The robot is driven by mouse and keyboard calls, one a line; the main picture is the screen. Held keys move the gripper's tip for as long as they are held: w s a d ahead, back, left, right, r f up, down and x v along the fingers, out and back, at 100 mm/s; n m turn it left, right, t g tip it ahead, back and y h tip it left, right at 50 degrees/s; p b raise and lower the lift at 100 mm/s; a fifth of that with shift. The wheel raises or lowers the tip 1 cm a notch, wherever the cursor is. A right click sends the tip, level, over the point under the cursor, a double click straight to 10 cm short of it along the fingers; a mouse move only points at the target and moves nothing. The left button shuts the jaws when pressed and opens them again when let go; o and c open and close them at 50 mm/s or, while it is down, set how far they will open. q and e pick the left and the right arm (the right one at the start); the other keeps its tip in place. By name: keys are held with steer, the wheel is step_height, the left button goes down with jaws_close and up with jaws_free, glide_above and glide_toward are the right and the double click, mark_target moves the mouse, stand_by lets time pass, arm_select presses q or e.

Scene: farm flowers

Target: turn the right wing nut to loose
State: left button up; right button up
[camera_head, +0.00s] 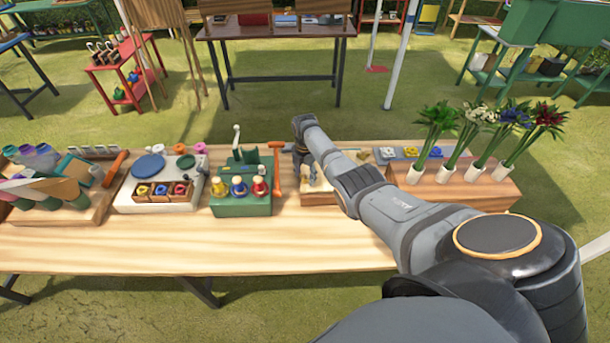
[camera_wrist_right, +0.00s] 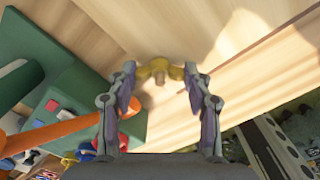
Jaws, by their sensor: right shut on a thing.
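A yellow wing nut (camera_wrist_right: 160,67) sits on a pale wooden board (camera_wrist_right: 235,45) in the right wrist view, with a stud end showing at its middle. My right gripper (camera_wrist_right: 160,78) has one finger at each side of it and is shut on its wings. In the head view my right gripper (camera_head: 303,172) points down over a small wooden stand (camera_head: 320,199), and my forearm hides much of that stand. I cannot make out the wing nut in the head view. Only one wing nut shows. My left gripper is in no view.
A green stand (camera_head: 241,207) with small bottles and an orange-handled tool (camera_head: 276,170) stand close left of the gripper. A wooden block (camera_head: 480,190) with flower tubes is at the right. The table's front strip (camera_head: 200,250) is clear.

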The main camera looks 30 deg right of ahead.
mark_target(305, 176)
steer(key=n, duration=0.4)
steer(key=shift+f, duration=0.1)
steer(key=shift+n, duration=2.1)
steer(key=o, duration=1.2)
steer(key=shift+c, duration=0.2)
steer(key=shift+w+r, duration=0.1)
steer(key=shift+r, duration=0.35)
step_height(305, 176, up, 11)
